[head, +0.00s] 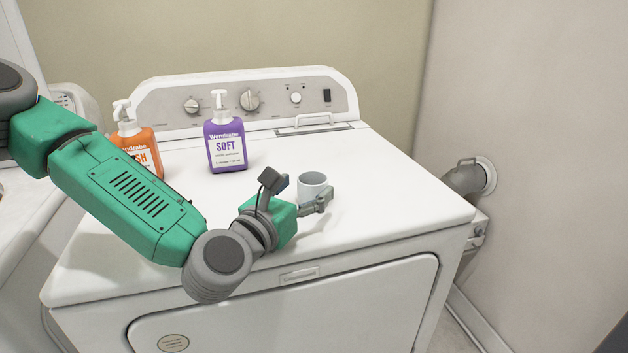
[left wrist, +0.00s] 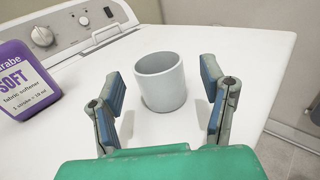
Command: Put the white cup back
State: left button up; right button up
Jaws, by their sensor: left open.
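The white cup (head: 311,180) stands upright on the white machine's top (head: 390,185), near its front right part. It also shows in the left wrist view (left wrist: 161,84), with its open mouth up and its inside looking empty. My left gripper (head: 300,193) is open just in front of the cup, low over the top. In the left wrist view its two blue-padded fingers stand to the left and right of the cup, with a gap on each side. The cup looks untouched. My right gripper is in neither view.
A purple SOFT pump bottle (head: 225,140) stands left of the cup, farther back. An orange pump bottle (head: 148,145) is partly hidden behind my left arm. The control panel (head: 300,97) closes off the back. The top right of the cup is clear.

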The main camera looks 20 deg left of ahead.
pick_arm(q)
jog(key=v, duration=0.4)
jog(key=shift+s+a, duration=0.2)
jog(key=shift+s, duration=0.15)
jog(key=p+v, duration=0.2)
jog(key=p, duration=0.1)
jog(key=shift+r+p, duration=0.2)
jog(key=shift+p, duration=0.1)
jog(key=shift+s+f+p, duration=0.1)
jog(key=shift+s+p, duration=0.55)
jog(key=shift+p, duration=0.2)
jog(key=shift+f, duration=0.1)
